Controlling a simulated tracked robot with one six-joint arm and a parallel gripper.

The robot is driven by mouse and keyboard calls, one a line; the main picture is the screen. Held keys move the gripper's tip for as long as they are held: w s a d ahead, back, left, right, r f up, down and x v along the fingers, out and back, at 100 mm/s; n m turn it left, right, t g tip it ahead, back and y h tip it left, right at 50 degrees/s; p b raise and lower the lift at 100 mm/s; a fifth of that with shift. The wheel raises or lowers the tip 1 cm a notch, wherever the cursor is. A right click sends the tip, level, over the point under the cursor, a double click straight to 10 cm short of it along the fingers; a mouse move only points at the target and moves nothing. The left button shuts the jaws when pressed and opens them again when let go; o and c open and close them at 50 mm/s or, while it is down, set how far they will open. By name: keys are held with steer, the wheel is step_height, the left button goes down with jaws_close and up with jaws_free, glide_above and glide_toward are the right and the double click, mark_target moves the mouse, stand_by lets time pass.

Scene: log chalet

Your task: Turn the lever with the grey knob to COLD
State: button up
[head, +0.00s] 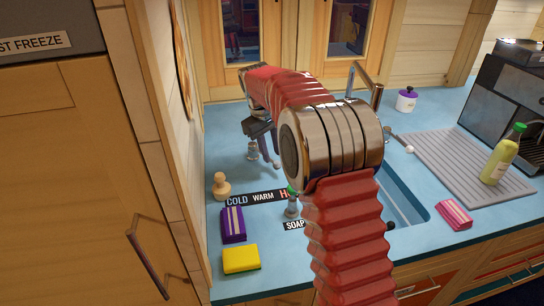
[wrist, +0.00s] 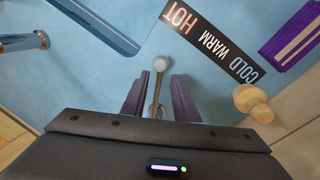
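The lever with the grey knob (wrist: 160,63) stands between my fingers in the wrist view, its thin metal shaft running down toward my palm. Its knob lies beyond the fingertips and points toward the HOT end of the label strip (wrist: 212,40), which reads HOT, WARM, COLD from left to right there. My gripper (wrist: 157,80) is open, with one dark finger on each side of the shaft and a gap on both sides. The strip (head: 258,197) is partly hidden by my arm.
A wooden peg-like piece (head: 221,186) stands beside the COLD end. A purple striped block (head: 233,224) and a yellow sponge (head: 240,258) lie in front. The sink (head: 405,205) is to the right, partly behind my arm. A wall borders the left.

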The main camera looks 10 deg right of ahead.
steer(key=shift+w+d+f, duration=0.1)
steer(key=shift+d+f, duration=0.05)
steer(key=shift+f, duration=0.5)
steer(key=shift+w+d+f, duration=0.1)
steer(key=shift+f, duration=0.5)
steer(key=shift+c, duration=0.3)
jaws_close()
